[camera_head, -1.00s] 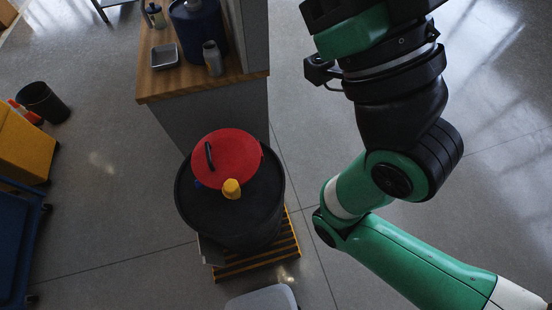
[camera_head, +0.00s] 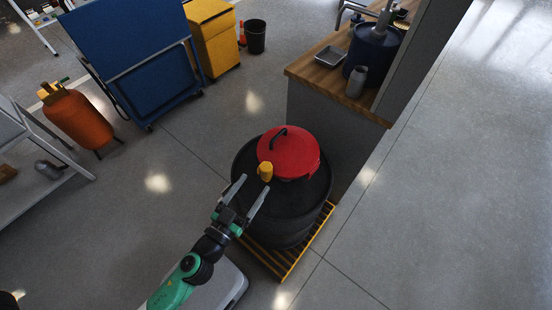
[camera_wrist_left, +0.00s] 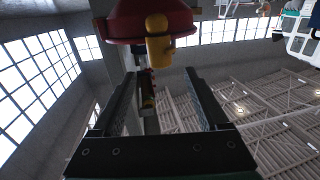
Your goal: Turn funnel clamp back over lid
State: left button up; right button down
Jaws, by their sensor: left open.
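The red funnel lid (camera_head: 289,150) with a black handle sits on top of a black drum (camera_head: 254,218). A yellow clamp piece (camera_head: 265,171) sticks out at the lid's near left edge. My left gripper (camera_head: 246,196) is open, its two fingers pointing up toward the yellow piece, in front of the drum and short of it. In the left wrist view the red lid (camera_wrist_left: 150,20) and yellow piece (camera_wrist_left: 158,40) show above the gap between the open fingers (camera_wrist_left: 166,100). Nothing is between the fingertips. My right gripper is not in view.
The drum stands on a yellow-striped pallet (camera_head: 283,262). A wooden-topped counter (camera_head: 322,73) with a tray, grey canister and blue container stands behind right. A blue cart (camera_head: 140,50), yellow bin (camera_head: 212,38) and orange tank (camera_head: 78,122) stand left. Open floor lies between.

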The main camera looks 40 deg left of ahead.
aim_at(271, 159)
pick_arm(q)
jog(key=p+x, duration=0.1)
jog(key=x, duration=0.9)
jog(key=shift+w+r, duration=0.1)
jog(key=shift+w, duration=0.3)
jog(key=shift+p, duration=0.3)
grip_shut()
